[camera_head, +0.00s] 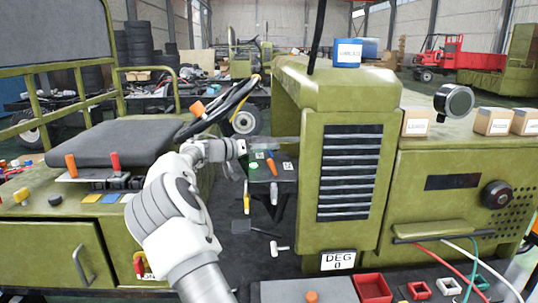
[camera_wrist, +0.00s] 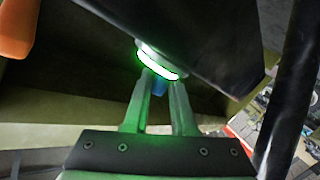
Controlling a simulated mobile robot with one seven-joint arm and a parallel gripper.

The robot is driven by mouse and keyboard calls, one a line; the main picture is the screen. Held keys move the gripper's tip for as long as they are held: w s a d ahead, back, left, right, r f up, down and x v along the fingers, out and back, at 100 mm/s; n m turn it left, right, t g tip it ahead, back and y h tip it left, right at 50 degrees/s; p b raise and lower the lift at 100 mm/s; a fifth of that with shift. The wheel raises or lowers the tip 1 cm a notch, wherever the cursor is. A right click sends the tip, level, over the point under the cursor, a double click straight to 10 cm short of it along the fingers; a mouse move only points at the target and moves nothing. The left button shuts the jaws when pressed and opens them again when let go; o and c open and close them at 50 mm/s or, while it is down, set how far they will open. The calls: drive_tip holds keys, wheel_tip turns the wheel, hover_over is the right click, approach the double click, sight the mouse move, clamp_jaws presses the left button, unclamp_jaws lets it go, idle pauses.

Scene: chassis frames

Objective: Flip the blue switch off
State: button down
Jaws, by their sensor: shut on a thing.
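In the wrist view, my gripper (camera_wrist: 160,82) is shut with a small blue piece, the blue switch (camera_wrist: 158,88), between its fingers. Only a bit of the blue shows, so I cannot tell whether it is on or off. A glowing green-white ring (camera_wrist: 158,66) sits right at the fingertips, on the underside of a dark panel (camera_wrist: 205,35). In the head view, the dark control box (camera_head: 262,187) with a green light (camera_head: 254,166) stands beside the end of my arm. My fingers are hard to make out there.
The steering wheel (camera_head: 230,100) and black seat (camera_head: 110,142) are left of the box. The green engine housing (camera_head: 308,180) with its black grille stands close on the right. In the wrist view, an orange handle (camera_wrist: 15,28) is at upper left and a dark post (camera_wrist: 292,95) at right.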

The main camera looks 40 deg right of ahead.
idle(0.4)
drive_tip(key=c, duration=0.8)
unclamp_jaws()
drive_tip(key=shift+o, duration=0.2)
drive_tip(key=a+r, duration=0.2)
drive_tip(key=a, duration=1.5)
drive_tip(key=shift+w+a+r, duration=0.15)
drive_tip(key=shift+r, duration=0.15)
drive_tip(key=shift+a, duration=0.1)
